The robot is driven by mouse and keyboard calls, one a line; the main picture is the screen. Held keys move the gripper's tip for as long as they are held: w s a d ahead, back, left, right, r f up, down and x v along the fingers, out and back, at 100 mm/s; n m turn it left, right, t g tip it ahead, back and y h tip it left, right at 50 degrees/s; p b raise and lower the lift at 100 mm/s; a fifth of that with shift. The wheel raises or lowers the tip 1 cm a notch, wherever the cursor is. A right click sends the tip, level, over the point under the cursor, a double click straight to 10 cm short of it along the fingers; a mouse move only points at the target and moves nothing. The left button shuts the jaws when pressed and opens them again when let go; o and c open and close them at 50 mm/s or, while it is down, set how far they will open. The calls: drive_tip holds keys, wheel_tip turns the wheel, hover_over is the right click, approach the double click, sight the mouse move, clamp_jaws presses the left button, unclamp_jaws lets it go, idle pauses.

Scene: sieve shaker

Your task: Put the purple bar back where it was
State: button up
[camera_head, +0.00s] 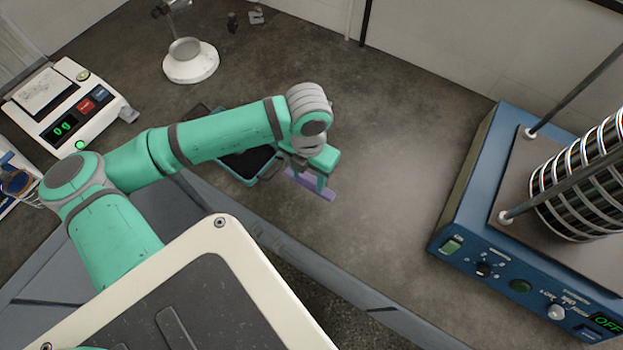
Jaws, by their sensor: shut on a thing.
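The purple bar (322,192) shows below my gripper (308,184), near the front edge of the bench at the middle of the view. My gripper is shut on the bar, pointing down at it. Part of the bar is hidden behind the gripper fingers. I cannot tell whether the bar touches the bench or is held a little above it.
A dark tray with a teal rim (244,180) lies left of the bar, partly under my arm. The blue sieve shaker (470,200) stands at right. A scale (100,118) is at far left, a white-based stand (190,66) at the back. The bench between bar and shaker is clear.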

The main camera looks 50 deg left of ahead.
sight(312, 181)
drive_tip(key=shift+w+f, duration=0.45)
drive_tip(key=shift+f, duration=1.6)
drive_tip(key=shift+f, duration=0.1)
drive_tip(key=o, duration=1.1)
wheel_tip(312, 181, up, 12)
drive_tip(key=shift+r, duration=0.15)
drive_tip(key=shift+s, duration=0.1)
